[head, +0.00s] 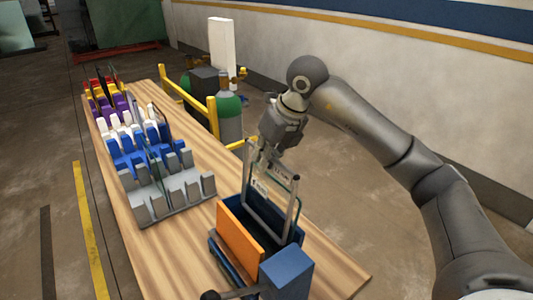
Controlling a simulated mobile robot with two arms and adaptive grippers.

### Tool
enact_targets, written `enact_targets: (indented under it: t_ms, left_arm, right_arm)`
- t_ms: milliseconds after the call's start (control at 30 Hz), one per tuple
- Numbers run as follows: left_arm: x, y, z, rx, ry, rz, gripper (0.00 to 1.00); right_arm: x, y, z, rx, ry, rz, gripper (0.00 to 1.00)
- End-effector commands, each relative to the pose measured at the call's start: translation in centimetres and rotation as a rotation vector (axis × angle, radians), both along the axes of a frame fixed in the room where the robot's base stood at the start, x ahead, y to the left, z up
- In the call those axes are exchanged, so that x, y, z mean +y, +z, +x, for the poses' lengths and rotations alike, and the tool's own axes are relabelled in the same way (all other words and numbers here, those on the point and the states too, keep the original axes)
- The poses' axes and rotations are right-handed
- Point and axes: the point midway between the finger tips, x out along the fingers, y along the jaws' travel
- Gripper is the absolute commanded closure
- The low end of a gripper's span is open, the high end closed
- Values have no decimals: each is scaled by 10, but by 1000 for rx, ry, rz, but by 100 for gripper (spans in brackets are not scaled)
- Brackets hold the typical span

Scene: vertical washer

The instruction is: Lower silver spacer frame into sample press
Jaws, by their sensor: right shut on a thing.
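The silver spacer frame (261,211) is a thin rectangular frame held roughly upright over the sample press. My right gripper (273,152) is shut on its upper part. The frame's lower end is at the press opening, between the orange plate (240,240) and the dark blue back wall; how deep it reaches is hidden. The sample press (287,273) is a dark blue box with a blue block at its front right and a dark lever at its front left. My left gripper is not in view.
A wooden table (190,258) carries the press. Grey, blue, white, purple, yellow and red slotted racks (172,195) stand along its left side, some holding thin plates. Green gas cylinders (229,112) and a yellow rail (190,101) stand behind the table. Bare table lies left of the press.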

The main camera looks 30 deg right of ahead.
Motion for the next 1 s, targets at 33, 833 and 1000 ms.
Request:
enact_targets:
  t_ms: [33,833,1000]
  left_arm:
    - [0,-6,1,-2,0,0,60]
    - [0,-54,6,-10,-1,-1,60]
    - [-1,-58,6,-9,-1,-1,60]
  right_arm:
    - [1,-7,0,0,0,0,100]
    - [9,-70,-1,0,0,0,100]
    - [11,-76,-1,0,0,0,100]
